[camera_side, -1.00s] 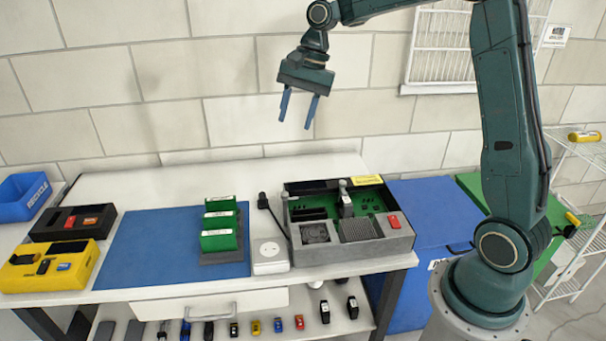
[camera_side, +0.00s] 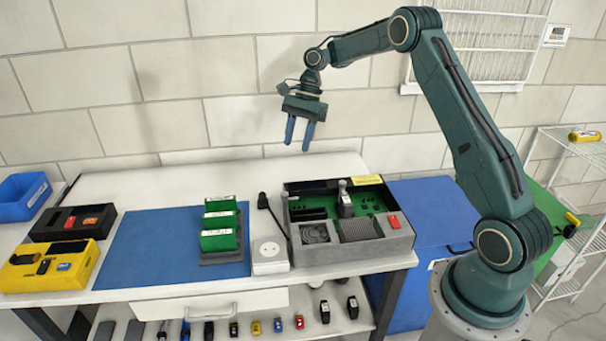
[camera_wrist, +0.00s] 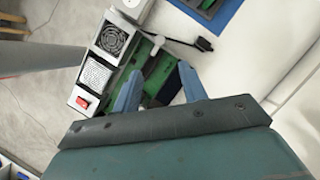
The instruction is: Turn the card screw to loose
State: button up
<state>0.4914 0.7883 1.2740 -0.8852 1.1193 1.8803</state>
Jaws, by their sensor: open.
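My gripper (camera_side: 300,136) is open and empty, with its blue fingers pointing down above the back of the open computer case (camera_side: 295,258). The case has a green board (camera_side: 373,200) inside, a fan, a grille and a red switch (camera_side: 394,221). A grey upright piece with a knob (camera_side: 344,198) stands in the case; I cannot tell if it is the card screw. In the wrist view the gripper fingers (camera_wrist: 158,88) hang over the case (camera_wrist: 105,60) and hide part of its green inside. The card screw is too small to make out.
Green cards (camera_side: 219,220) stand in a grey holder on a blue mat (camera_side: 150,250). Yellow (camera_side: 25,284) and black (camera_side: 45,233) boxes stand farther left. A blue bin (camera_side: 425,225) is at right.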

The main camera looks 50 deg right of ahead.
aim_at(285, 193)
jog(key=shift+a+f, duration=0.1)
jog(key=x, duration=1.3)
jog(key=shift+f, duration=0.25)
grip_shut()
